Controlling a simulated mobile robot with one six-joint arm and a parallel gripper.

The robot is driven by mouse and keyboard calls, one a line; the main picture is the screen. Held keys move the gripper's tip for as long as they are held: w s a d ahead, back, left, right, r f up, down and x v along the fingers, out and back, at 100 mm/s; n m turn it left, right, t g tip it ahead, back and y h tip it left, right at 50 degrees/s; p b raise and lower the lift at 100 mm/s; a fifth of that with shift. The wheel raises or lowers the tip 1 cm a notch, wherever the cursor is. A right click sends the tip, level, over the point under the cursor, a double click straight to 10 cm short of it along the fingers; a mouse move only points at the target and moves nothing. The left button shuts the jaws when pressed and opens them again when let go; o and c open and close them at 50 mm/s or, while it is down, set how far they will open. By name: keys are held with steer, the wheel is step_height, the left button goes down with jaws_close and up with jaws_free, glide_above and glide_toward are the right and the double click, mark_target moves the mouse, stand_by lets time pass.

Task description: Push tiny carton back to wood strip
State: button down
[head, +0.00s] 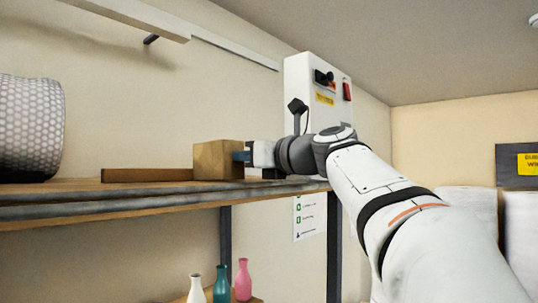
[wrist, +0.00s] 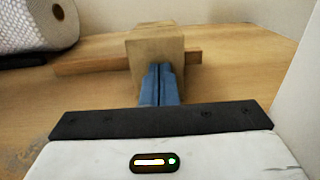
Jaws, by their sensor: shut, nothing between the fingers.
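The tiny carton (head: 218,160) is a small plain brown box standing upright on the shelf board. It also shows in the wrist view (wrist: 155,46). The wood strip (head: 147,175) is a low brown bar lying on the shelf; in the wrist view (wrist: 88,66) it runs crosswise behind the carton and shows on both sides of it. I cannot tell whether carton and strip touch. My gripper (head: 240,157) is shut and empty, its blue fingertips (wrist: 159,69) together at the carton's near face, touching or almost touching it.
A bubble-wrap roll (head: 31,128) stands on the shelf at left. A white control box (head: 318,90) is on the wall behind my arm. Three bottles (head: 220,284) stand on a lower shelf. The board (wrist: 235,82) right of the carton is clear.

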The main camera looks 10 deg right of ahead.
steer(key=shift+w+f, duration=0.1)
steer(key=shift+f, duration=0.05)
steer(key=shift+s+d+f, duration=0.1)
steer(key=shift+s+d, duration=0.25)
steer(key=shift+s, duration=0.05)
steer(key=b+v, duration=0.2)
steer(key=v, duration=1.1)
steer(key=shift+r+b, duration=0.25)
steer(key=shift+b, duration=0.15)
